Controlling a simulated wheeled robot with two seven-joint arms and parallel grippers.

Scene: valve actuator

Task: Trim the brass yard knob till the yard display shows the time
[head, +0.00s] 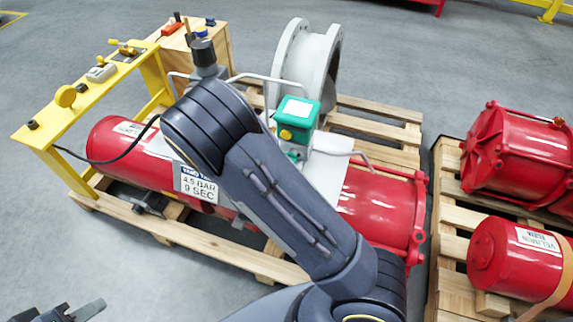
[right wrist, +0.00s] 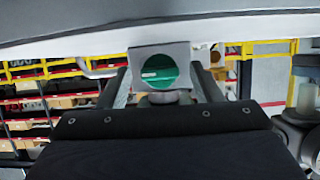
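A green box (head: 297,113) with a white top and a brass-yellow knob (head: 286,134) on its side stands on the red actuator (head: 385,213). A sign (head: 196,184) on the actuator's front reads 4.5 BAR and 9 SEC; its top line is partly unclear. I cannot make out a display reading. My right arm crosses in front of the actuator, and its gripper is hidden in the head view. In the right wrist view, my right gripper (right wrist: 162,90) has its fingers apart, with a grey block (right wrist: 138,56) holding a green disc (right wrist: 160,72) between or beyond them. My left gripper (head: 75,312) is partly cut off.
A yellow stand (head: 45,135) with a round yellow button (head: 65,96) is at the left, its black cable running to the actuator. A grey flanged pipe (head: 300,58) stands behind. A second pallet (head: 450,245) with red cylinders (head: 518,255) is at the right.

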